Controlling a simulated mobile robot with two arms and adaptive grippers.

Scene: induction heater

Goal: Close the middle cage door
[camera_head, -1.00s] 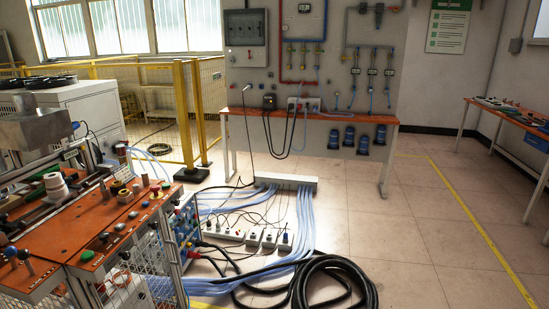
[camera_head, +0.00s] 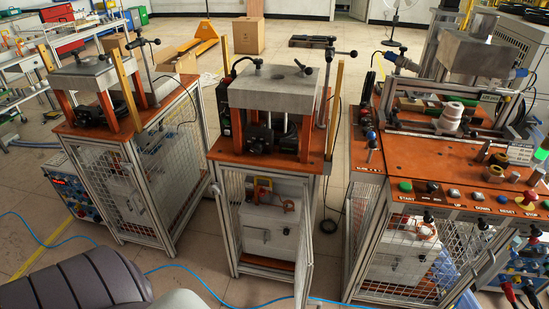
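The middle cage stands in the centre under an orange top (camera_head: 262,150) that carries a press with a grey block. Its front opening shows a grey box (camera_head: 270,232) inside, with no mesh in front of most of it. The middle cage door (camera_head: 304,250) appears to stand open, swung out toward me at the right side of the opening and seen nearly edge-on. Neither of my grippers is in view. A dark grey rounded part at the bottom left looks like mine.
A left cage (camera_head: 150,185) and a right cage (camera_head: 400,255) with a button panel flank the middle one, with floor gaps between. A blue cable (camera_head: 190,271) crosses the floor in front. A cardboard box (camera_head: 250,35) and yellow pallet jack (camera_head: 195,45) stand behind.

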